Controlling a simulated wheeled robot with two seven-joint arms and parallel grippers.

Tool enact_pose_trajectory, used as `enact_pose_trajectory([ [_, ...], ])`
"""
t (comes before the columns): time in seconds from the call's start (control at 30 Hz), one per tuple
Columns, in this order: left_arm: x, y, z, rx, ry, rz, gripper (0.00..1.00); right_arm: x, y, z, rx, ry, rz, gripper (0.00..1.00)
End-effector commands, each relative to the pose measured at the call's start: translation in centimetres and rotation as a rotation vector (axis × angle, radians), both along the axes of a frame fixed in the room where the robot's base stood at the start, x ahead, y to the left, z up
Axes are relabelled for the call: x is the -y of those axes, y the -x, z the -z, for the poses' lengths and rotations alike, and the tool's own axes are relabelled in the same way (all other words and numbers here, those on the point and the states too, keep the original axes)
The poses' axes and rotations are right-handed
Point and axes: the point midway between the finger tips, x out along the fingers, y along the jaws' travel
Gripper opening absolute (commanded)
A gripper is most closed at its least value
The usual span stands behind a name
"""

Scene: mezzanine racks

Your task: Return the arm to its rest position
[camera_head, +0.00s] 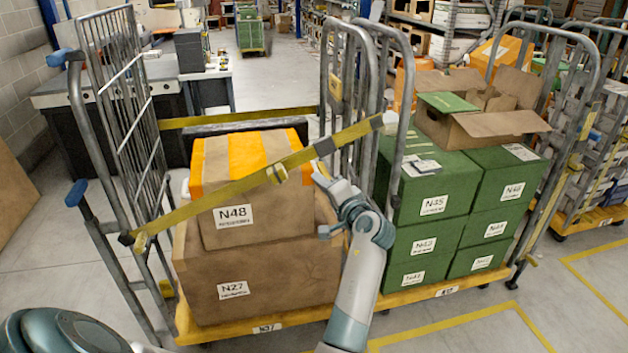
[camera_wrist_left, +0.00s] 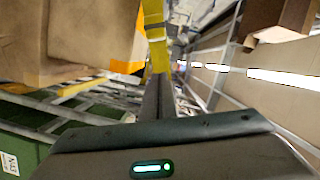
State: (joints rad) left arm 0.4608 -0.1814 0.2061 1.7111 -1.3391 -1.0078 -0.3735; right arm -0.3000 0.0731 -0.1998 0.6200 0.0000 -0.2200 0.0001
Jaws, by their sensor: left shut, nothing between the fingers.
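My left arm (camera_head: 362,270) rises from the bottom middle of the head view, in front of the gap between two loaded carts. My left gripper (camera_head: 320,172) is at its upper end, shut and empty. It is close to a slanted yellow strap (camera_head: 225,187), just right of the box marked N48 (camera_head: 220,206); I cannot tell whether it touches the strap. In the left wrist view the shut fingers (camera_wrist_left: 159,95) point at the yellow strap (camera_wrist_left: 154,30), with brown boxes at the left. My right gripper is not in view.
The left cart carries a large box marked N27 (camera_head: 250,275) below N48, between grey cage sides (camera_head: 120,100). The right cart holds green boxes (camera_head: 432,190) and an open carton (camera_head: 490,122). Bare floor (camera_head: 480,325) with yellow lines lies in front at the right.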

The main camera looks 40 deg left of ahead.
Motion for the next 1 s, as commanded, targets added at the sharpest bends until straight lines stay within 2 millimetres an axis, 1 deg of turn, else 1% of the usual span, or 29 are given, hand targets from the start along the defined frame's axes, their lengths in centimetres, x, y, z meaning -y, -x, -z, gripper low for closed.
enact_pose_trajectory([
  [0.1, 0.8, 0.4, -0.1, 0.000, -0.001, 0.000, 0.00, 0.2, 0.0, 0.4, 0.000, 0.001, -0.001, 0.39],
  [0.2, 1.0, 0.5, -0.1, 0.000, -0.001, 0.000, 0.00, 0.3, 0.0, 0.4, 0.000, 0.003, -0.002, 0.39],
  [0.53, 1.0, 0.6, -0.2, 0.000, -0.001, 0.000, 0.00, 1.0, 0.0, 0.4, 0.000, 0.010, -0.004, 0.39],
  [0.77, 1.0, 0.5, -0.1, 0.000, 0.000, 0.001, 0.00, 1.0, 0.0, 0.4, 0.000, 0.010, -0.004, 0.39],
  [0.87, 1.2, 0.3, 0.5, -0.007, 0.002, 0.012, 0.00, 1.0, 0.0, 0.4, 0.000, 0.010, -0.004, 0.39],
  [0.97, 1.7, -0.3, 2.2, -0.024, 0.012, 0.043, 0.00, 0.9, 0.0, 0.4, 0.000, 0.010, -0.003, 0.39],
  [1.0, 2.1, -0.7, 3.2, -0.034, 0.018, 0.062, 0.00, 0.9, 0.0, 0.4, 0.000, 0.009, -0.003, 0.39],
])
